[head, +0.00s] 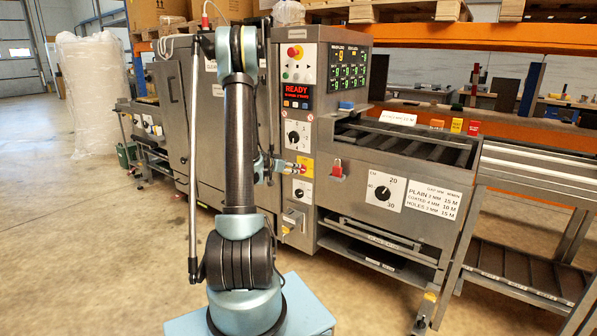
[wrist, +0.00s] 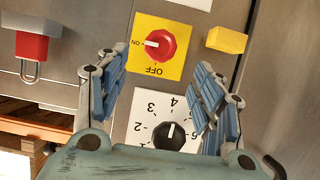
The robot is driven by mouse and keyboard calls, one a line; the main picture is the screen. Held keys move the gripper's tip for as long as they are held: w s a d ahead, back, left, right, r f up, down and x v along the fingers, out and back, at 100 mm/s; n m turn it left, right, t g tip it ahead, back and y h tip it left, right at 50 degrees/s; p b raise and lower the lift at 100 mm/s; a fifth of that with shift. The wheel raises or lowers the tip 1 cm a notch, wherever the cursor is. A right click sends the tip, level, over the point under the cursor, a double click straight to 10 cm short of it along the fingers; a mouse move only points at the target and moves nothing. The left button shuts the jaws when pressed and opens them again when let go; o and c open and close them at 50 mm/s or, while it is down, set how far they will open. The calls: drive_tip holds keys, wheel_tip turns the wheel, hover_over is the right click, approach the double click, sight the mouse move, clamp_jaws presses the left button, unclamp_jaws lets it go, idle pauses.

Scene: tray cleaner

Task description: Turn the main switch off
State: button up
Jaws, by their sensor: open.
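The main switch (wrist: 155,43) is a red rotary knob on a yellow plate marked ON and OFF. In the wrist view its white mark points left, to ON; OFF is at the bottom of the plate. The lettering appears upside down there. In the head view the switch (head: 304,167) is a small red and yellow patch on the grey cabinet front, partly covered by my gripper (head: 288,166). In the wrist view my gripper (wrist: 156,98) is open, its blue-padded fingers apart and empty. The knob lies just beyond the fingertips, between their lines; I see no contact.
A black numbered dial (wrist: 170,135) sits between the fingers in the wrist view. A red padlock (wrist: 32,48) hangs left and a yellow block (wrist: 227,38) juts out right.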

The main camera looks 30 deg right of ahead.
sight(303, 168)
drive_tip(key=x, duration=0.9)
drive_tip(key=shift+w+d, duration=0.15)
drive_tip(key=shift+c, duration=0.6)
drive_tip(key=c, duration=0.9)
